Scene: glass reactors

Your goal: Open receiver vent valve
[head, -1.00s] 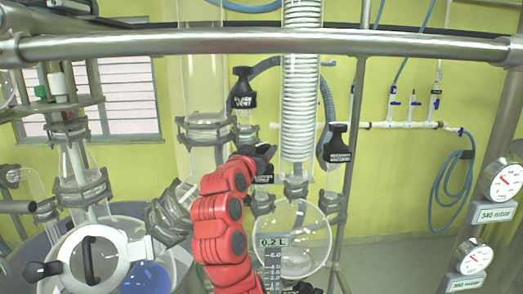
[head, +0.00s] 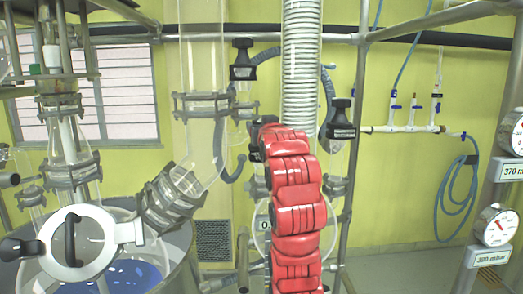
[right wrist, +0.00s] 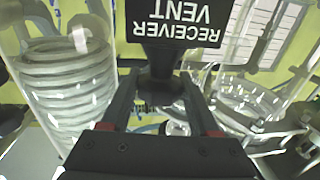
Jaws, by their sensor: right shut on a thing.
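The receiver vent valve's black handle, with its white RECEIVER VENT label (right wrist: 176,32) upside down, fills the top middle of the right wrist view. My right gripper (right wrist: 160,88) is shut on the black stem below the label, one finger on each side. In the head view my red right arm reaches up in front of the coiled glass column, and its gripper and the valve are mostly hidden at its upper end. I cannot tell how far the valve is turned. My left gripper is not in view.
Another black valve (head: 243,62) stands up left of the coil (head: 300,60); a similar one (head: 340,118) is to its right. A glass receiver flask is partly behind my arm. A steel frame post (head: 351,165) stands close right. Pressure gauges (head: 497,227) are at the right edge.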

